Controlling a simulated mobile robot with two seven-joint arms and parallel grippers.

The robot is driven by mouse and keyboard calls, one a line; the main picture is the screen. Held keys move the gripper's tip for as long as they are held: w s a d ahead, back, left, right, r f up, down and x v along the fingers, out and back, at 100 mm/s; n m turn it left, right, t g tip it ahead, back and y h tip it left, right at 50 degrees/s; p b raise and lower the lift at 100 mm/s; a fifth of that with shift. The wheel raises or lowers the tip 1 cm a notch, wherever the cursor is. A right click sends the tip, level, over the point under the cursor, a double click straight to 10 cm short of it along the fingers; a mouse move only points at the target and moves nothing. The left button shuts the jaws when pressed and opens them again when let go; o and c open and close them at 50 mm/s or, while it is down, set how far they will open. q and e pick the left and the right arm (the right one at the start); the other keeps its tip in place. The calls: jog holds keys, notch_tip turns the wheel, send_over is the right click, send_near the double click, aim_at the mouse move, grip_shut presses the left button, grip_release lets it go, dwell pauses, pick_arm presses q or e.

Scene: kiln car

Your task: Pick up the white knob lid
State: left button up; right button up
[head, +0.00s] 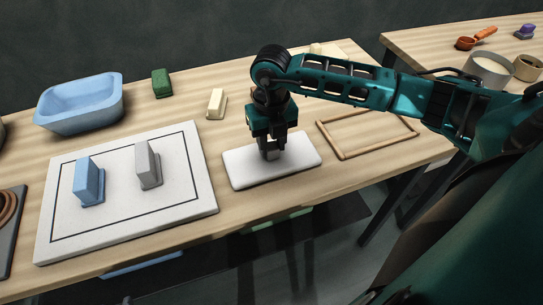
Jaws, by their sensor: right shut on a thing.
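The white knob lid (299,162) is a flat rounded white slab near the table's front edge, in the middle of the head view. My right gripper (270,153) points straight down over its centre, with its fingers closed at the lid's knob. The knob is mostly hidden between the fingers. The lid looks level, and I cannot tell whether it touches the table. My left gripper is not in view.
A white board (122,222) with a black outline holds a blue block (88,181) and a grey block (148,165). A blue basin (80,104), green block (162,83) and cream block (216,104) stand behind. A wooden frame (345,154) lies to the right.

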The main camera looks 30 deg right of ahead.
grip_shut()
jog(key=shift+r, duration=0.15)
dwell(0.7)
